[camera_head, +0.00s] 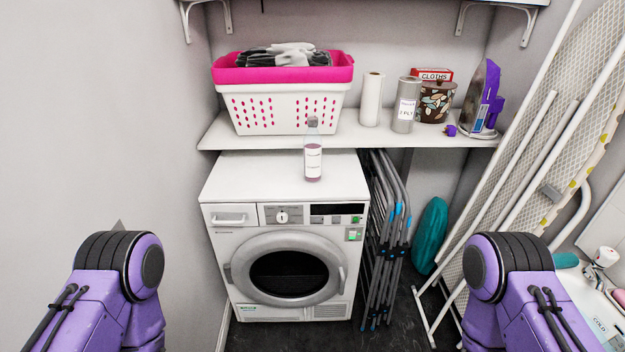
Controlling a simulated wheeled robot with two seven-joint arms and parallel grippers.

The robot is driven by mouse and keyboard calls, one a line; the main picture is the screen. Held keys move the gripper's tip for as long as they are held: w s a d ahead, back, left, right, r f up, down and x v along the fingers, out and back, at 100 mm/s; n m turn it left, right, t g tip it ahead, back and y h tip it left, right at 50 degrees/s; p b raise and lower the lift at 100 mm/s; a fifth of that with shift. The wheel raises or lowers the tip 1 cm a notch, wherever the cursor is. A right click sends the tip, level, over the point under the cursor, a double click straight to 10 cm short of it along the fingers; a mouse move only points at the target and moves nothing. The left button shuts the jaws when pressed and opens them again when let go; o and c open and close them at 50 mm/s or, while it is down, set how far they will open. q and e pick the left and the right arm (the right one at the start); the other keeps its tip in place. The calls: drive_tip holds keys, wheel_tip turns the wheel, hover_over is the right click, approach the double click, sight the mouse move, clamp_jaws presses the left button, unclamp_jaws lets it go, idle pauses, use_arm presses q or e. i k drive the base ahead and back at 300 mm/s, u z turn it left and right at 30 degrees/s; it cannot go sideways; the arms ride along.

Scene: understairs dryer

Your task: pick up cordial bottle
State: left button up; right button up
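A clear bottle with a white label, a grey cap and pinkish liquid (313,160) stands upright on top of the white dryer (240,180), right of its middle. I take it to be the cordial bottle; its label is too small to read. Its upper part overlaps the front edge of the shelf in the picture. My two purple arms show at the lower left and lower right, well apart from the bottle. Neither gripper is in view.
A white shelf (220,132) above the dryer holds a pink-and-white laundry basket (285,103), paper rolls (371,100), a patterned pot (437,103) and a purple iron (484,98). A folded airer (383,245) stands right of the dryer. An ironing board (580,75) leans at the right.

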sight(312, 142)
drive_tip(key=u, duration=0.3)
drive_tip(key=k, duration=0.25)
drive_tip(key=z, duration=1.1)
drive_tip(key=i, duration=1.5)
drive_tip(key=u, duration=0.85)
